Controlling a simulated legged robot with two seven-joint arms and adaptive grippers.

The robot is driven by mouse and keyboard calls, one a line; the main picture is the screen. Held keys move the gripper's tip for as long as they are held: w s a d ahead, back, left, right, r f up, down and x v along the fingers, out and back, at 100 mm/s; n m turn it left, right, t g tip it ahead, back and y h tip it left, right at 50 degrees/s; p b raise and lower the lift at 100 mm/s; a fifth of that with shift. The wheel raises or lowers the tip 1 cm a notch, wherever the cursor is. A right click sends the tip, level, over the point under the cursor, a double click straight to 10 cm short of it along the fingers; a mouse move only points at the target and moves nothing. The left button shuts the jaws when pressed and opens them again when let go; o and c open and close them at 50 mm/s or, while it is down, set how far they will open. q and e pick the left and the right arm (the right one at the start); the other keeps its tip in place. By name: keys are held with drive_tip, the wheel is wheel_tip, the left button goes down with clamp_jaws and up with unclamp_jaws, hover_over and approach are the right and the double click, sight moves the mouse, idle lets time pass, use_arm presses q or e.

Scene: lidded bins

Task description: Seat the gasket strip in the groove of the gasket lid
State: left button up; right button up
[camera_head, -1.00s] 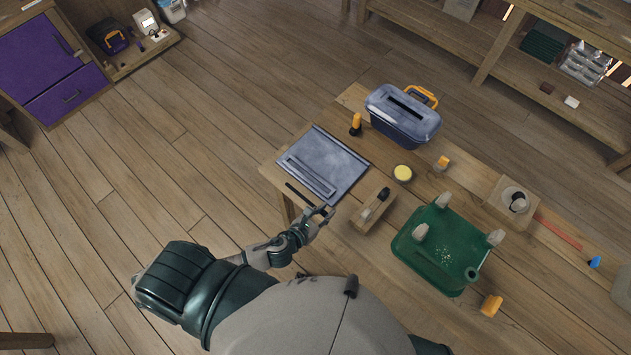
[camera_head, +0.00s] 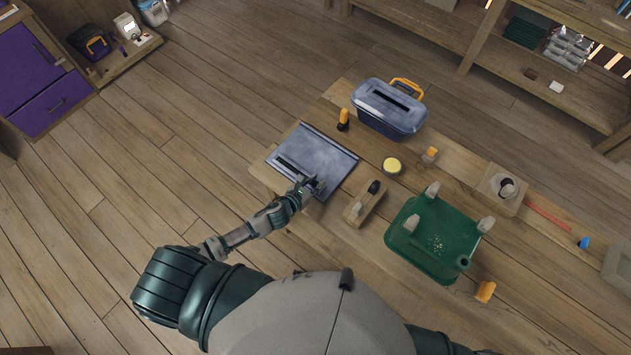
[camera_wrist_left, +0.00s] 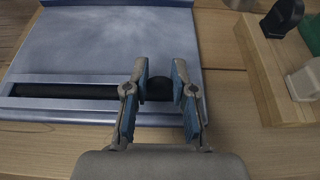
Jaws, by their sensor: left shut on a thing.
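The gasket lid (camera_head: 318,152) is a flat blue-grey panel on the near left end of the bench, with a raised-edged groove along its near side. It fills the upper left of the left wrist view (camera_wrist_left: 115,45). The gasket strip (camera_wrist_left: 75,91) is a black bar lying lengthwise along the groove, apparently within its edges; I cannot tell how deep it sits. My left gripper (camera_head: 315,186) is at the strip's right end, also seen in the left wrist view (camera_wrist_left: 160,85). Its fingers are shut on that end, which they partly hide. My right gripper is not in view.
A wooden block with a black-tipped tool (camera_head: 364,202) stands right of the lid. Behind are a blue toolbox (camera_head: 390,108), an orange-capped item (camera_head: 344,119) and a yellow-topped tin (camera_head: 392,166). A green upturned bin (camera_head: 440,235) stands further right.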

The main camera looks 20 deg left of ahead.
use_arm(q)
drive_tip(key=o, duration=0.9)
drive_tip(key=shift+o, duration=0.2)
drive_tip(key=shift+a, duration=0.1)
drive_tip(key=shift+s, duration=0.1)
drive_tip(key=v, duration=1.2)
